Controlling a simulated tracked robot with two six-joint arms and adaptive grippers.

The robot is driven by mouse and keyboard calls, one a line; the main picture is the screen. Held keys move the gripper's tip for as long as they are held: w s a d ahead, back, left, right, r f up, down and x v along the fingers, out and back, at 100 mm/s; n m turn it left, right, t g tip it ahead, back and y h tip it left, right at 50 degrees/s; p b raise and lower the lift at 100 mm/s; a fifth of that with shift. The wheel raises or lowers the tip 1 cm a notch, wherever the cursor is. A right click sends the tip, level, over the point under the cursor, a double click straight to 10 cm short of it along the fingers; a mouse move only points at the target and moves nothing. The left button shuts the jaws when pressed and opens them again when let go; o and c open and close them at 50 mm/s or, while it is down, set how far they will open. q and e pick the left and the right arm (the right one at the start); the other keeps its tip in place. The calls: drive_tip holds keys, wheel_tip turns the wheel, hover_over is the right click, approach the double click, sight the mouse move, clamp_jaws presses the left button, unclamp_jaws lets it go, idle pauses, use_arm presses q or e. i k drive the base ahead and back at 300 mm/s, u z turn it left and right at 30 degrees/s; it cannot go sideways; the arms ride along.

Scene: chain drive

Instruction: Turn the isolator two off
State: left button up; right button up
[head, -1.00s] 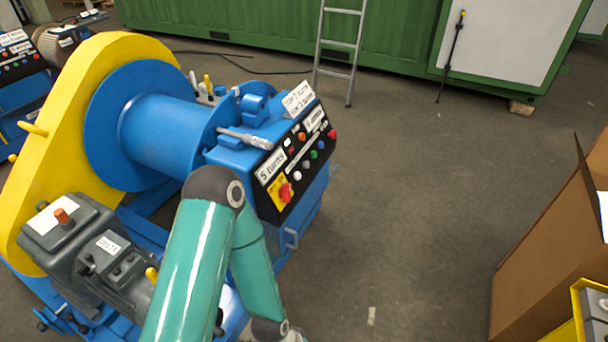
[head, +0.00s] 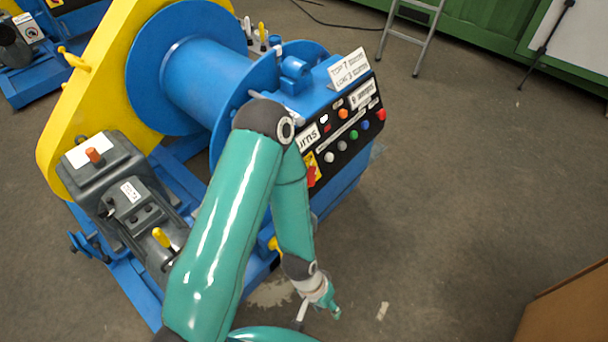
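A red rotary switch on a yellow plate (head: 311,175) sits at the lower left of the black control panel (head: 350,137) on the blue winch. It looks like an isolator; my arm partly covers it, and I cannot read a number on it or tell its handle position. My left arm rises from the bottom, bends in front of the winch and comes down again. My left gripper (head: 318,312) is small, low and right of the winch base, clear of the panel. Its fingers are too unclear to tell open from shut. My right gripper is not in view.
The panel carries several coloured buttons and white labels. The blue drum (head: 205,85) and yellow chain guard (head: 85,120) stand left, with a grey gearbox (head: 100,165) below. A ladder (head: 410,35) stands behind. A cardboard box (head: 570,310) is at lower right.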

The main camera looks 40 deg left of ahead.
sight(313, 170)
drive_tip(key=z, duration=1.4)
drive_tip(key=i, duration=0.1)
drive_tip(key=u, duration=2.95)
drive_tip(key=k, duration=0.8)
drive_tip(key=u, duration=0.15)
drive_tip(key=i, duration=0.8)
drive_tip(key=z, duration=0.1)
